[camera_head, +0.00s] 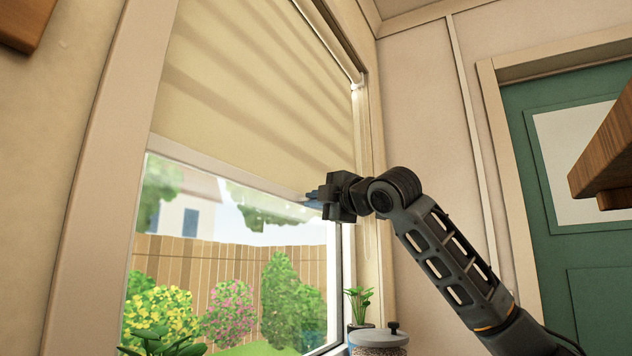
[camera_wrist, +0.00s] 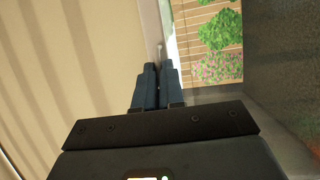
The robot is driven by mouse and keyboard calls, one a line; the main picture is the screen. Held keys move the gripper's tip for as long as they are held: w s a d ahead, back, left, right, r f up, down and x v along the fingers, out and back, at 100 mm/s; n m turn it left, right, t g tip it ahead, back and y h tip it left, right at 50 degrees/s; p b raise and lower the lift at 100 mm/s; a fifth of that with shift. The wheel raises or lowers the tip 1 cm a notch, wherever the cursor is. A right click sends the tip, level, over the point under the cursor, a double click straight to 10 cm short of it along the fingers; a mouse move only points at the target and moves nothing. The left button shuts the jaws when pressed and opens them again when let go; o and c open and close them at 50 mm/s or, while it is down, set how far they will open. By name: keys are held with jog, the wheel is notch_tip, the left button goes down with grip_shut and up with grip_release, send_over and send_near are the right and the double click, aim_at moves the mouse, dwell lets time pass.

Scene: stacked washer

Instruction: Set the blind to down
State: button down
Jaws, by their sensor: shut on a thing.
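The beige blind (camera_head: 255,95) covers the upper part of the window, and its pale bottom rail (camera_head: 215,168) hangs above the lower glass. In the wrist view the blind (camera_wrist: 70,60) fills the left side, with its rail (camera_wrist: 152,30) running down to my fingers. My gripper (camera_head: 312,198) is at the right end of the rail, its dark fingers close together. In the wrist view my gripper (camera_wrist: 158,68) is shut on the blind's bottom rail. The exact contact is hidden by the fingers.
The window frame (camera_head: 112,175) stands at the left. A lidded jar (camera_head: 379,338) and a potted plant (camera_head: 359,305) stand below my gripper on the right. A green door (camera_head: 545,235) and a wooden shelf (camera_head: 607,150) are at the right. The glass below the blind is clear.

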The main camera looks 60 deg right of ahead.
notch_tip(320, 180, down, 14)
jog(key=b, duration=0.6)
jog(key=shift+r, duration=0.15)
jog(key=c, duration=1.3)
grip_release()
jog(key=shift+o, duration=0.2)
jog(key=v, duration=0.7)
jog(key=shift+s, duration=0.4)
jog(key=shift+a, duration=0.1)
